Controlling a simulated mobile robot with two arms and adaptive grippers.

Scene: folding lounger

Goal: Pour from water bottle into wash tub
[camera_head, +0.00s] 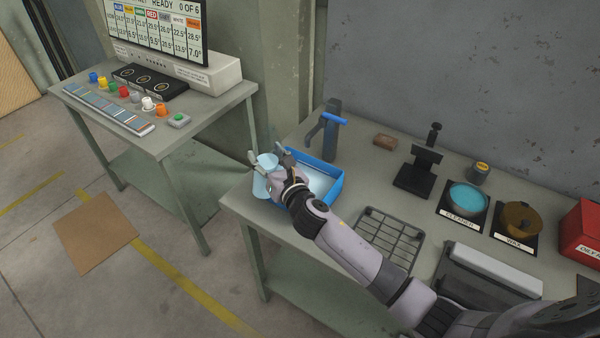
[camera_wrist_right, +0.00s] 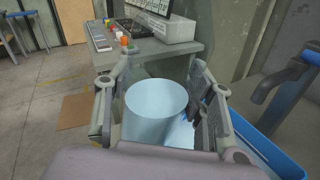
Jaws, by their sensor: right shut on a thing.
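The water bottle (camera_head: 262,186) is a pale blue, see-through cylinder at the left end of the blue wash tub (camera_head: 332,191). My right gripper (camera_head: 268,160) is shut on it, with a finger on either side. In the right wrist view, the bottle (camera_wrist_right: 156,110) sits between the fingers of the right gripper (camera_wrist_right: 161,66), its round pale end facing the camera. The tub's blue rim (camera_wrist_right: 272,155) runs along the right of that view. The bottle looks close to upright; I cannot tell its exact tilt. No stream of water shows. My left gripper is not in view.
A dark tap with a blue lever (camera_head: 334,120) stands behind the tub. A wire rack (camera_head: 388,238), a cleaner bowl (camera_head: 467,198) and a wax bowl (camera_head: 520,217) are to the right. A second table (camera_head: 205,108) with a monitor stands left, across a gap.

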